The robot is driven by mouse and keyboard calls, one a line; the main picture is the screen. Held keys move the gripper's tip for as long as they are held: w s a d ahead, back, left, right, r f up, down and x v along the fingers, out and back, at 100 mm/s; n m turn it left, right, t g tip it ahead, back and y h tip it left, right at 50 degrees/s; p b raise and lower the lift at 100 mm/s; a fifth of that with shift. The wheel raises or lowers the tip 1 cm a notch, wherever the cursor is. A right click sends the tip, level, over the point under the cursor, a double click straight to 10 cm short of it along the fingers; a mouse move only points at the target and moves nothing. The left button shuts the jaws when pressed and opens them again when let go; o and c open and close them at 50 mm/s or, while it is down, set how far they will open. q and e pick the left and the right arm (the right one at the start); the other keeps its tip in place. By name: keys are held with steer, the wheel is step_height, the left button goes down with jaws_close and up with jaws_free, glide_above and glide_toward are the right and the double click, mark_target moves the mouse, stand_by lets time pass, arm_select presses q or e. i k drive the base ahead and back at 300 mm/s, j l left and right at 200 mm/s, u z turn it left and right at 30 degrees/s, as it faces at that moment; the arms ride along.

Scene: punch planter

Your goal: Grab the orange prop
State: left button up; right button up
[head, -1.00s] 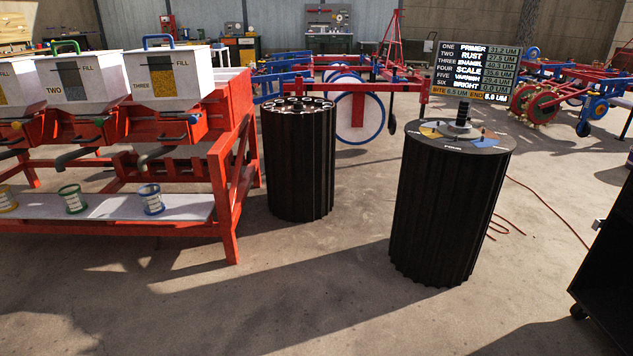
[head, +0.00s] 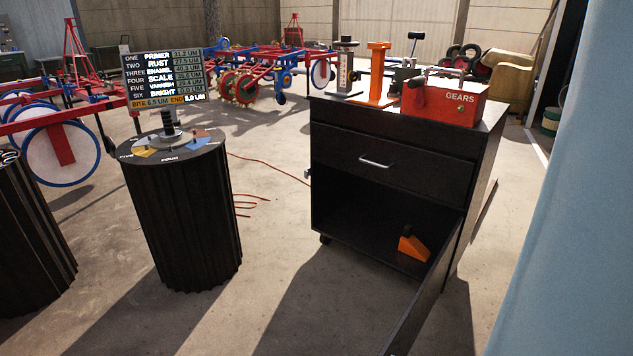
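Two orange things show in the head view, and I cannot tell for sure which one is the prop. An orange wedge-shaped block (head: 412,247) lies on the floor of the open lower compartment of a black cabinet (head: 385,140). An orange upright stand (head: 377,75) with a wide foot and flat top stands on the cabinet's top. Neither gripper is in view.
The cabinet's lower door (head: 432,295) hangs open toward me. Above the compartment is a shut drawer with a silver handle (head: 377,162). A red GEARS box (head: 445,103) sits on top. A black ribbed pedestal (head: 185,220) stands left, with clear floor between.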

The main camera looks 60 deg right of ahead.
mark_target(375, 98)
steer(key=z, duration=2.6)
steer(key=j, duration=1)
steer(key=i+j+u, duration=0.1)
steer(key=i+j, duration=0.15)
steer(key=j, duration=0.2)
steer(key=i+j, duration=0.3)
steer(key=j, duration=0.15)
steer(key=i+j+u, duration=0.15)
steer(key=j, duration=0.3)
steer(key=i, duration=0.1)
